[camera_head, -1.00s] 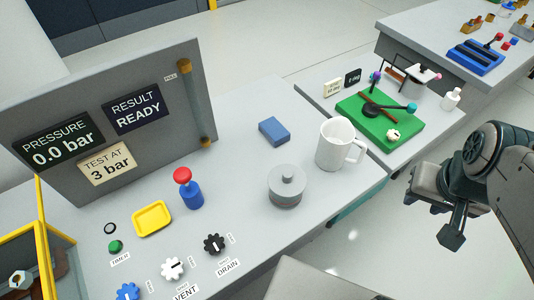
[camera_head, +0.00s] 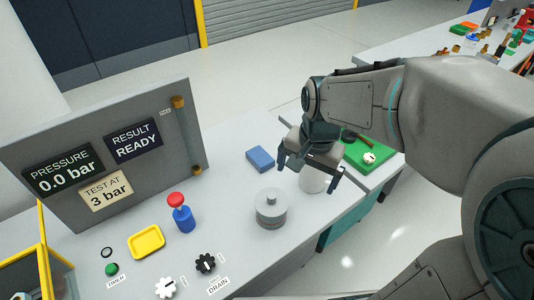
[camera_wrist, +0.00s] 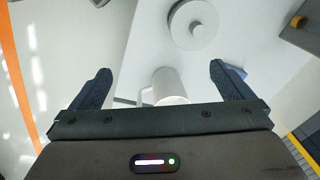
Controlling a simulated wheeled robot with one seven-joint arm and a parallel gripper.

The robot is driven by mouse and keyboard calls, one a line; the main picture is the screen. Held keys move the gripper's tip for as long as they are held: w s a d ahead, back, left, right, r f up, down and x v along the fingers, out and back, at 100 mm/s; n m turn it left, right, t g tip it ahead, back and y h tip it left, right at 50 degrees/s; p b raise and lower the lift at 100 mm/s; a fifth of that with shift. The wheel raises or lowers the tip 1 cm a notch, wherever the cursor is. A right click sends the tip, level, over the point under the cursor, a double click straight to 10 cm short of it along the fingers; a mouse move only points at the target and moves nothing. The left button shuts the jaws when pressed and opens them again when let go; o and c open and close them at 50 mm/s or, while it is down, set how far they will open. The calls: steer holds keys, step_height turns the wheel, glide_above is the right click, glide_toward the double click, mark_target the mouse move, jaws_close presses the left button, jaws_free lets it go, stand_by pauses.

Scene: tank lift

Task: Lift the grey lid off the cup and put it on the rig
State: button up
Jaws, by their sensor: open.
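The grey lid (camera_head: 271,196) with a small knob sits on a short grey round body (camera_head: 271,217) on the bench. I cannot tell whether that body is the cup or part of the rig. The lid also shows at the top of the wrist view (camera_wrist: 205,38). A white mug (camera_head: 313,182) stands behind and right of it, partly hidden by my gripper. My gripper (camera_head: 308,176) is open and empty, pointing down above the mug. In the wrist view the mug (camera_wrist: 170,84) lies between and beyond my open fingers (camera_wrist: 160,72).
A blue block (camera_head: 260,159) lies behind the lid. An upright grey panel (camera_head: 165,180) reads 0.0 bar and READY. A green mat (camera_head: 375,162) lies at the right.

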steer(key=w+a+f+m+g+p, duration=0.1)
steer(key=w+a+m+g+p, duration=0.1)
steer(key=w+a+m, duration=0.3)
glide_toward(272, 195)
steer(key=shift+y, duration=0.3)
steer(key=f, duration=0.2)
steer(key=s+f, duration=0.1)
steer(key=f, duration=0.2)
steer(key=shift+d+p, duration=0.1)
steer(key=shift+p, duration=0.2)
steer(key=shift+a+f+p, duration=0.2)
steer(key=shift+f+p, duration=0.1)
steer(key=shift+f, duration=1.05)
steer(key=shift+a+f+p, duration=0.2)
steer(key=shift+f+p, duration=0.1)
steer(key=shift+f, duration=1.05)
steer(key=shift+s, duration=0.1)
steer(key=c, duration=0.7)
